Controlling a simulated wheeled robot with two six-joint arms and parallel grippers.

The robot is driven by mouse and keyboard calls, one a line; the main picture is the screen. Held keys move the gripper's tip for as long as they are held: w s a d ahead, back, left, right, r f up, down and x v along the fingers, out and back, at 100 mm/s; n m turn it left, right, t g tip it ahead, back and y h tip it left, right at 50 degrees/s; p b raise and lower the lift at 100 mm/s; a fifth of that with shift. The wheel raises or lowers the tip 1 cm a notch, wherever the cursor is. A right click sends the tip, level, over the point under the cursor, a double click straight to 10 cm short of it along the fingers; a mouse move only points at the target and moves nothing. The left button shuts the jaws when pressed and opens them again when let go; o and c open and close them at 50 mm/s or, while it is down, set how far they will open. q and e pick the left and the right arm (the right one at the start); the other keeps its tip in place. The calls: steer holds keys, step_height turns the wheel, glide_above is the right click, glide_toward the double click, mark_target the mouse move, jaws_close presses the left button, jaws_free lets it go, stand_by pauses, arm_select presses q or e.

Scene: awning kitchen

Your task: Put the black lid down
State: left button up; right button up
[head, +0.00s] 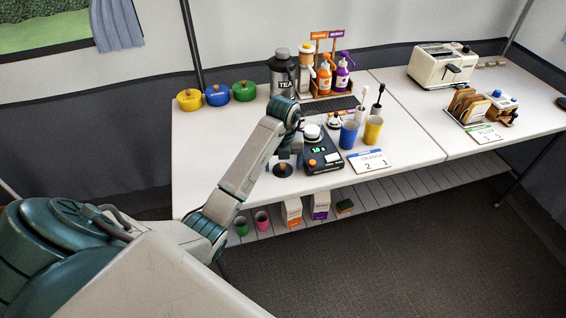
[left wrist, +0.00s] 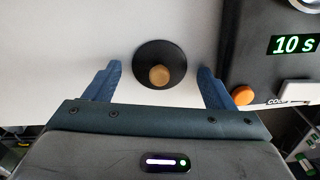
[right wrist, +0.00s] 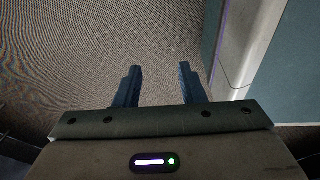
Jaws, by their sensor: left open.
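The black lid (head: 283,171), a round disc with a wooden knob, lies on the white table left of the dark device with a green display. In the left wrist view the lid (left wrist: 160,54) sits between and just beyond the fingertips, knob up. My left gripper (left wrist: 158,68) is open, its two blue fingers apart on either side of the lid and not touching it. In the head view my left forearm partly hides this gripper. My right gripper (right wrist: 159,68) is open and empty above the carpet, seen only in its own wrist view.
The dark device (head: 322,152) stands close beside the lid. Blue (head: 348,134) and yellow (head: 373,130) cups stand right of it.

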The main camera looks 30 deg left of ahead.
mark_target(283, 165)
arm_select(q)
steer(key=shift+r, duration=0.35)
step_height(283, 165, up, 2)
steer(key=p, duration=0.2)
steer(key=shift+r+p, duration=0.15)
steer(key=shift+p, duration=0.15)
step_height(283, 165, up, 9)
steer(key=p, duration=0.9)
arm_select(e)
steer(key=s+r, duration=0.5)
steer(key=r, duration=0.4)
steer(key=shift+s, duration=0.15)
arm_select(q)
steer(key=shift+r, duration=0.1)
arm_select(e)
steer(key=shift+d, duration=0.1)
